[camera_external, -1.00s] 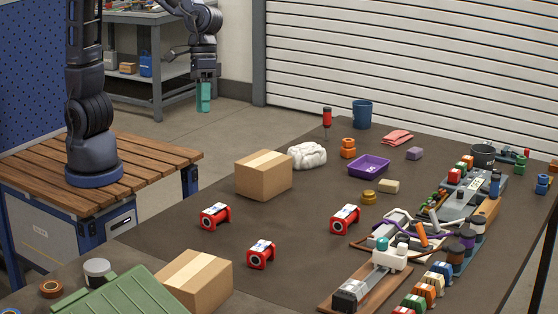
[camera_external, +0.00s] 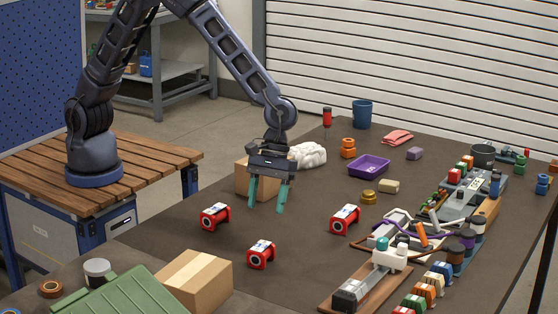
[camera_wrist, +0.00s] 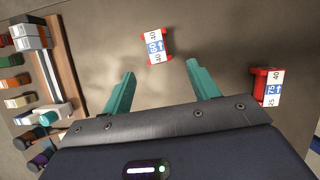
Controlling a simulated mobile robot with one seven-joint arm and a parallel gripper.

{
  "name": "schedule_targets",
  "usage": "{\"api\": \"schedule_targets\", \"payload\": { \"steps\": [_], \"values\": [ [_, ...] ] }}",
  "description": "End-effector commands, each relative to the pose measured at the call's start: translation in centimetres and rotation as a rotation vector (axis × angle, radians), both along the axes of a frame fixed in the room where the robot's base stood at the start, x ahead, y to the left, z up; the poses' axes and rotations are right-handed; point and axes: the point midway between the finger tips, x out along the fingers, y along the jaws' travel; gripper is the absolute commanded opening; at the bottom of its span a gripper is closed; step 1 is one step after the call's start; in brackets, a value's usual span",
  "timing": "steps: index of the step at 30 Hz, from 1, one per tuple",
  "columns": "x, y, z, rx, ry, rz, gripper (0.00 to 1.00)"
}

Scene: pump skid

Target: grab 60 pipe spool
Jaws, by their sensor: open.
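The 60 pipe spool (camera_wrist: 154,46) lies on the table, with red end flanges and a white-and-blue label reading 60 between two 40s. It is ahead of my fingertips in the wrist view. By layout it matches the front red spool (camera_external: 261,254) in the external view. My gripper (camera_external: 267,206) is open and empty, its teal fingers pointing down above the table, behind that spool. In the wrist view, my gripper (camera_wrist: 163,85) has a wide gap and touches nothing. A spool labelled 75 (camera_wrist: 268,87) lies to the right there.
Other red spools lie at left (camera_external: 215,216) and right (camera_external: 345,219). A cardboard box (camera_external: 243,178) stands behind my gripper, another box (camera_external: 194,282) at front left. The pump skid assembly (camera_external: 400,240) fills the right side. Bare table surrounds the front spool.

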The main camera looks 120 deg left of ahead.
Motion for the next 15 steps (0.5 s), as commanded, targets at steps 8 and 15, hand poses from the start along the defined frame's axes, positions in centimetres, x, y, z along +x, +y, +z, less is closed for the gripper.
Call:
{"api": "schedule_targets", "payload": {
  "steps": [8,15],
  "values": [
    [0.5,-0.5,-2.0,-0.006,0.016,0.024,0.6],
    [0.7,-1.7,-5.1,-0.005,0.014,0.023,0.6]
  ]
}}
